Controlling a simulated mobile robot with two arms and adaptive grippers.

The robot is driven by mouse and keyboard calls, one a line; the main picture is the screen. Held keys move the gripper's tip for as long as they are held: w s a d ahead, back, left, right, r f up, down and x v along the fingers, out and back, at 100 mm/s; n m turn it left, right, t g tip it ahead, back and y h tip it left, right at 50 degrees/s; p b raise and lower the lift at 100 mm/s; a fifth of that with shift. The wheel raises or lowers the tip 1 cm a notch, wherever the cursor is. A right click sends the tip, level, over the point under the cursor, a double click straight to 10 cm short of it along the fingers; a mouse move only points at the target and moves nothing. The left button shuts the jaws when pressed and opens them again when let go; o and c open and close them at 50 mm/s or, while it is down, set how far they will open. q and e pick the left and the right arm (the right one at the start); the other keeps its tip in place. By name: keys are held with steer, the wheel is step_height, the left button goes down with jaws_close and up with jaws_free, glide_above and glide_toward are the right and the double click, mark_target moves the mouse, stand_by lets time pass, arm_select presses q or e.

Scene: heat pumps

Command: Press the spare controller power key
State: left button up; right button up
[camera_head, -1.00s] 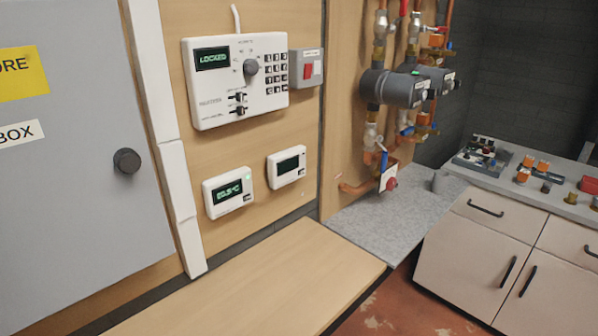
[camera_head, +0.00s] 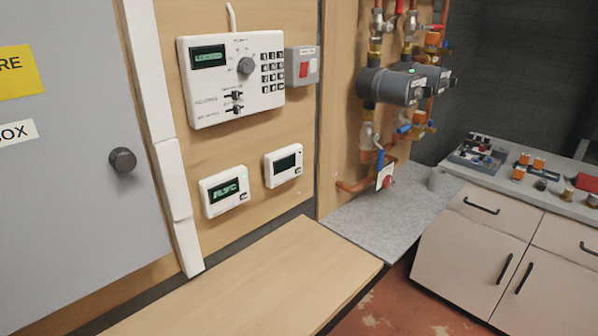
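Two small white wall controllers hang on the wood panel. The left one (camera_head: 224,191) has a lit green reading, too blurred to read. The right one (camera_head: 283,165) has a dark, blank screen. Each has a small dark key at its lower right. I cannot tell from any label which is the spare. A larger white control panel (camera_head: 235,78) above them has a lit screen, a grey dial, sliders and a keypad. Neither of my grippers is in view.
A wooden bench top (camera_head: 270,280) juts out below the controllers and is bare. A grey cabinet door with a round knob (camera_head: 122,160) stands left. Pipes with grey pumps (camera_head: 390,86) and valves are at right, above a grey slab (camera_head: 375,222). A drawer unit (camera_head: 480,235) holds fittings.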

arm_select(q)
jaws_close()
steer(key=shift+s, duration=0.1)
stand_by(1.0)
